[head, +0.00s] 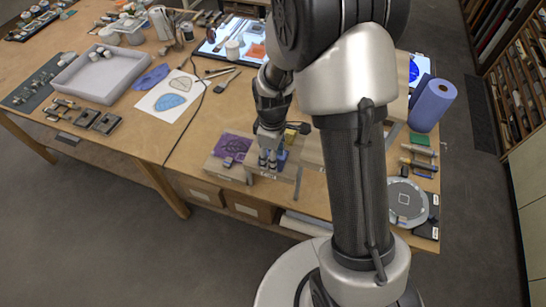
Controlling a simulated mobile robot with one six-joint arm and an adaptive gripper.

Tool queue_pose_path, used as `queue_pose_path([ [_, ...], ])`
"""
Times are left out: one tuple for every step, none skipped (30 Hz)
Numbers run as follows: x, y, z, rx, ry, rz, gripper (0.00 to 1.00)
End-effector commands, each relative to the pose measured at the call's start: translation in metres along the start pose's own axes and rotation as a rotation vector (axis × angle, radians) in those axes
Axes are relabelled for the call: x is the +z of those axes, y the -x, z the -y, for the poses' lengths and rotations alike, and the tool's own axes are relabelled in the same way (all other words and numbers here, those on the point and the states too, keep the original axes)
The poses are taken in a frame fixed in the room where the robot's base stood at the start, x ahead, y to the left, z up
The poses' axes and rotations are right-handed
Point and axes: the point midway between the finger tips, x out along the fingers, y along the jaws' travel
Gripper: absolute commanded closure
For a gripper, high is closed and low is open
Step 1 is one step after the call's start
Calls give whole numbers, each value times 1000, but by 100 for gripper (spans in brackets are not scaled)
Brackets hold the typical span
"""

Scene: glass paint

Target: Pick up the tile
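My arm hangs over the front of the workbench, and my gripper (268,160) points down near its front edge. The finger ends are small in this view, so I cannot tell whether they are open or shut, or whether anything is between them. A purple square piece (233,146) with a dark shape on it lies just left of my gripper on a light block; it may be the tile. A small blue item (281,156) shows right beside my gripper, partly hidden by it. A small green flat piece (419,139) lies at the right.
A grey tray (103,76) and a white sheet with blue shapes (171,96) are at the left. A lit panel (222,48) lies behind. A blue paper roll (432,104) and a round grey disc (407,201) are at the right. My arm hides part of the bench.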

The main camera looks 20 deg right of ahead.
Motion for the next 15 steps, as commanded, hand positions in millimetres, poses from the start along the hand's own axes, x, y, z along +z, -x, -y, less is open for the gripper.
queue_pose_path([
  [0, -6, 0, -1, 0, 0, 58],
  [0, -8, 0, -1, 0, 0, 58],
  [0, -11, 0, -1, 0, 0, 58],
  [0, -12, 0, 0, 1, 0, 58],
  [0, -12, 0, 1, 1, 0, 58],
  [0, -12, 0, 1, 1, -1, 58],
  [0, -12, 0, 1, 1, -1, 58],
  [0, -12, 0, 1, 1, -1, 58],
  [0, -12, 0, 1, 1, -1, 58],
  [0, -12, 0, 1, 1, -1, 58],
  [0, -12, 0, 1, 1, -1, 59],
  [0, -12, 0, 1, 1, -1, 62],
  [0, -12, 0, 1, 1, -1, 64],
  [0, -12, 0, 1, 1, -1, 66],
  [0, -12, 0, 1, 1, -1, 68],
])
